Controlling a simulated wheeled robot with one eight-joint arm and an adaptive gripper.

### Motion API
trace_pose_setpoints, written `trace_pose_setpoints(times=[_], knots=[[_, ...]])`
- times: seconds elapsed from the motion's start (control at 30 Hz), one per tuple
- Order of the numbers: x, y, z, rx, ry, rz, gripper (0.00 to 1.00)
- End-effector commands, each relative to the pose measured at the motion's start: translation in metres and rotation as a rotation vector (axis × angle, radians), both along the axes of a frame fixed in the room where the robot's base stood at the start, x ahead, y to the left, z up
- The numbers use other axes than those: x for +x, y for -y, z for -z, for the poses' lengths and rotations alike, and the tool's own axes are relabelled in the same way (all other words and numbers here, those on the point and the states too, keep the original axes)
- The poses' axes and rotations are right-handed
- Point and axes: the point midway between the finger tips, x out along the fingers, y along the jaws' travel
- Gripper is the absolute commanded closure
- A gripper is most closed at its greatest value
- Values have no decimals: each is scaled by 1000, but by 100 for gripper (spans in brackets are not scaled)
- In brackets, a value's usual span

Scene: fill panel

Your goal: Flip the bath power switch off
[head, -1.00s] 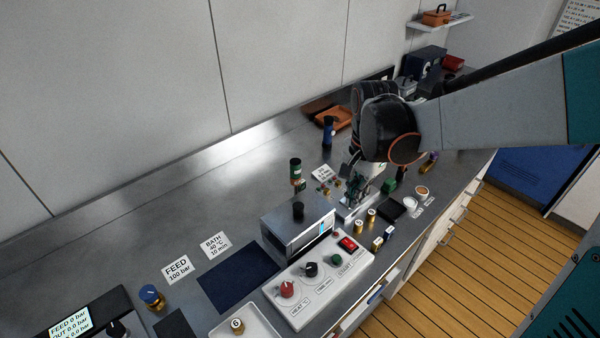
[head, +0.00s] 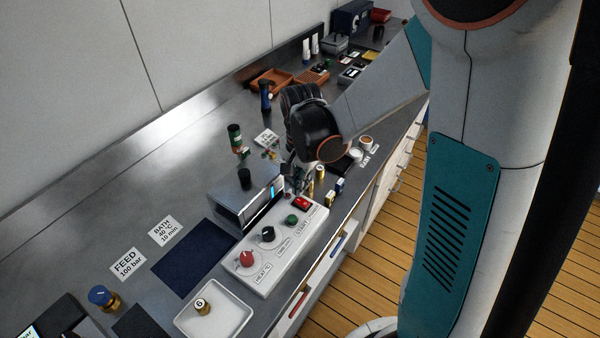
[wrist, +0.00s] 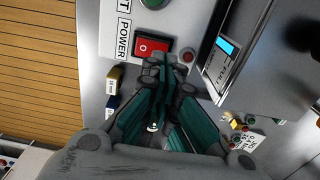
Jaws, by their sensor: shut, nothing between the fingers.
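The red power switch (head: 302,203) is a rocker at the far right end of the white bath panel (head: 268,273). In the wrist view the switch (wrist: 152,44) shows beside the label POWER, with a white mark on its face. Which way the rocker is tipped I cannot tell. My gripper (head: 296,188) points down just behind the switch in the head view. In the wrist view my gripper's fingertips (wrist: 170,68) are together and empty, close beside the switch's edge. Whether they touch it is unclear.
The panel also carries a red heat knob (head: 247,259), a black time knob (head: 268,234) and a green start button (head: 292,220). The metal bath box (head: 232,196) stands directly behind. Small vials (head: 339,186) stand to the right. A white tray (head: 240,318) lies at the left.

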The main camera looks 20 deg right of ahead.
Motion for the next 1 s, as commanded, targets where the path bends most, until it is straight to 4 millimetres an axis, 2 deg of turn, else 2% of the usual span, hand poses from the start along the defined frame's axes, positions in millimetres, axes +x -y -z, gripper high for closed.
trace_pose_setpoints(times=[0.1, 0.23, 0.63, 0.8, 1.0], knots=[[0, 0, 15, 0, 0, 0, 100], [0, 0, 22, 0, 0, 0, 100], [0, 0, 23, 0, 0, 0, 100], [2, -2, 32, 0, 0, 0, 100], [2, -1, 29, 0, 0, 0, 100]])
